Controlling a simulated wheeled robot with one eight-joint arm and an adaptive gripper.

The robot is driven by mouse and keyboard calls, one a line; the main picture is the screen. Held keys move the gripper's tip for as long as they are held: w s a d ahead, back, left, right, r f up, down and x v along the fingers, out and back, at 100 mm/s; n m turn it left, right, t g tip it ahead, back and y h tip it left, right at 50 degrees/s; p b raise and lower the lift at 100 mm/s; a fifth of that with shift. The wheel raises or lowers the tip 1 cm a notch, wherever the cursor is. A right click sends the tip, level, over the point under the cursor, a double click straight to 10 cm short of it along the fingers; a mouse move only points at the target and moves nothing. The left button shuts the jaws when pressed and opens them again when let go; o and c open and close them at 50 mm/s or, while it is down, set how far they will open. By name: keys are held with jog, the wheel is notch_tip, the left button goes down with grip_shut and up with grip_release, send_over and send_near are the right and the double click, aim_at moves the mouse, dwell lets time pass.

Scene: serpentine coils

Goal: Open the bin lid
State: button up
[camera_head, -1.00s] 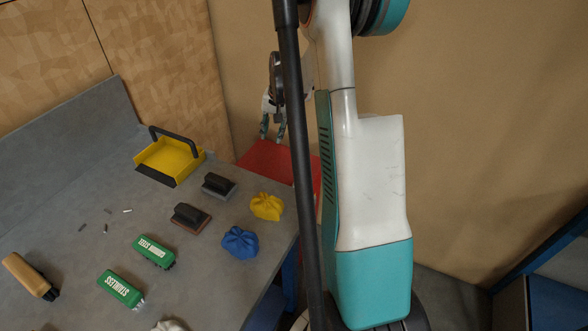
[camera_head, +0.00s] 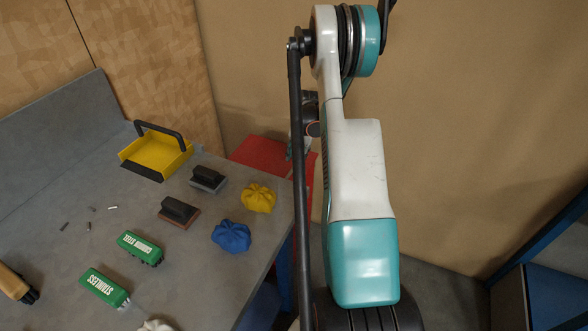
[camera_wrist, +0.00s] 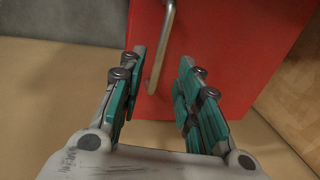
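The red bin lid (camera_head: 262,152) lies flat past the far right edge of the workbench in the head view, partly hidden behind my arm. It looks closed. In the wrist view the red lid (camera_wrist: 225,45) fills the upper middle and right, and a metal bar handle (camera_wrist: 162,50) stands on it. My gripper (camera_wrist: 161,70) is open and empty, with teal-padded fingers on either side of the handle in the picture. I cannot tell whether the fingertips reach down to handle height. In the head view the gripper is mostly hidden behind my arm.
On the grey bench (camera_head: 60,275) are a yellow dustpan (camera_head: 160,152), two dark-handled scrubbers, yellow (camera_head: 258,198) and blue (camera_head: 231,236) bundles, green brushes and small metal bits. A tan wall (camera_head: 450,120) stands behind. A blue-framed cabinet (camera_head: 550,295) is at lower right.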

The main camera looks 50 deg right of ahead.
aim_at(293, 168)
jog(key=f+b, duration=0.1)
jog(key=f, duration=0.1)
jog(key=w+f, duration=0.1)
jog(key=f, duration=0.2)
jog(key=shift+a+f+b, duration=0.15)
jog(key=shift+f+b, duration=0.15)
jog(key=shift+b, duration=0.05)
jog(key=shift+c, duration=0.2)
grip_shut()
